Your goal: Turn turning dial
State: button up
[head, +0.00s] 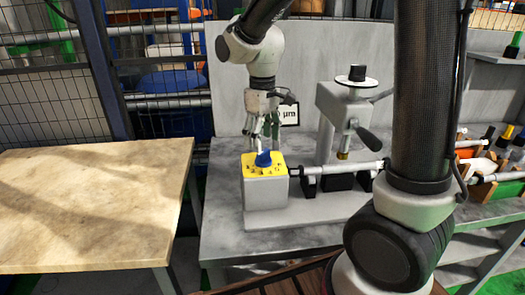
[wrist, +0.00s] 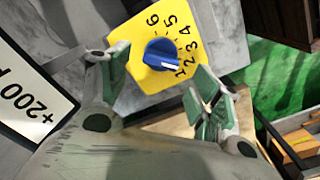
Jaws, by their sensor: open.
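The turning dial is a blue knob (head: 264,159) on a yellow plate (head: 250,172) on top of a grey block at the left end of the grinder. In the wrist view the blue knob (wrist: 162,52) sits on the yellow plate (wrist: 140,24) with numbers around it. A white mark on the knob points toward the lower right, near the 1. My gripper (head: 266,136) is above the dial, pointing down. In the wrist view my gripper (wrist: 160,75) is open, its green-padded fingers apart, with the knob beyond and between them. I cannot tell whether they touch it.
The grey grinder column (head: 338,115) with a lever stands to the right, joined by a horizontal bar. A "+200" sign (wrist: 28,92) is at the left of the wrist view. A wooden table (head: 85,210) is at the left with a clear top. Bins (head: 480,170) stand at the right.

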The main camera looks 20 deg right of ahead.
aim_at(263, 151)
notch_tip(263, 151, up, 7)
jog(key=shift+f, duration=0.2)
dwell(0.4)
